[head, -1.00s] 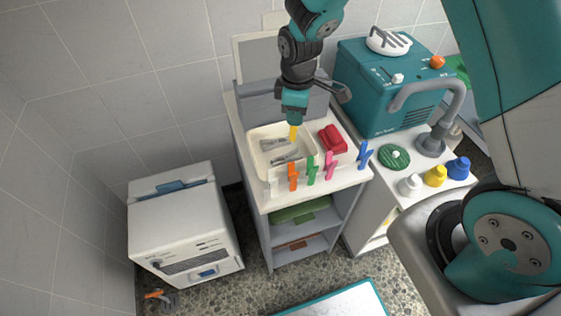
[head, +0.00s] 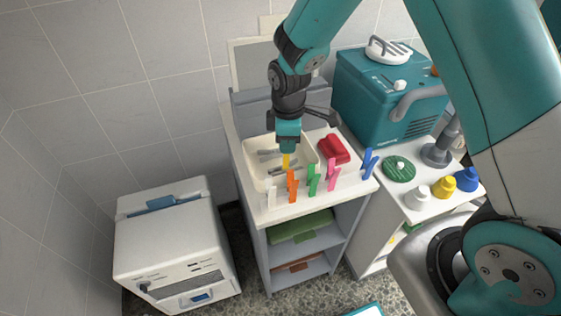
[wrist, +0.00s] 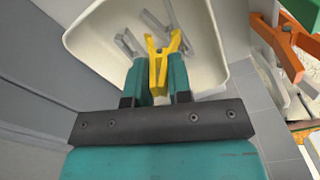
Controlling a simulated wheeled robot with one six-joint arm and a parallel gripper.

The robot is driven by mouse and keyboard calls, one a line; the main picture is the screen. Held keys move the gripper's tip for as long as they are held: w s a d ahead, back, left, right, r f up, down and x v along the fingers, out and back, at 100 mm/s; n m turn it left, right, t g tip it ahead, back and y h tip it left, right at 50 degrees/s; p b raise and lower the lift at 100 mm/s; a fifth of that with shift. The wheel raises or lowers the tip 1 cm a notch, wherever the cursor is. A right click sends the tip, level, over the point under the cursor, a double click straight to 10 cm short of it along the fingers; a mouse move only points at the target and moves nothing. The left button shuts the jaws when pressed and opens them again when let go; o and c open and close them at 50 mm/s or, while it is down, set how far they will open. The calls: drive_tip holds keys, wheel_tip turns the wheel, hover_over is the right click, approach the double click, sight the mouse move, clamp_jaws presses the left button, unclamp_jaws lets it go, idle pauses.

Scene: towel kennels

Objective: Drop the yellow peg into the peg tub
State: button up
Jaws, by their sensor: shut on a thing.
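The yellow peg (wrist: 160,58) is held between the teal fingers of my gripper (wrist: 160,82); its forked end points away from the fingers. In the head view the yellow peg (head: 286,160) hangs below my gripper (head: 287,148), over the white peg tub (head: 252,176). The peg tub (wrist: 209,45) also shows in the wrist view behind the peg, with grey pegs (wrist: 128,45) lying inside. The gap between the yellow peg and the tub floor cannot be told exactly.
A teal machine (head: 385,100) stands further right.

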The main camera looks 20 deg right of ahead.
drive_tip(key=o, duration=0.8)
drive_tip(key=shift+r, duration=0.15)
wheel_tip(320, 180, up, 12)
drive_tip(key=s+a+r+m+y+p, duration=0.2)
drive_tip(key=s+r, duration=0.6)
drive_tip(key=s, duration=0.4)
drive_tip(key=s+a+r+m+y+p, duration=0.2)
drive_tip(key=s+r, duration=0.5)
drive_tip(key=s, duration=0.5)
drive_tip(key=m+p, duration=0.1)
drive_tip(key=m, duration=0.1)
drive_tip(key=shift+r+m+p, duration=0.3)
drive_tip(key=shift+r+m, duration=0.05)
drive_tip(key=shift+m, duration=0.05)
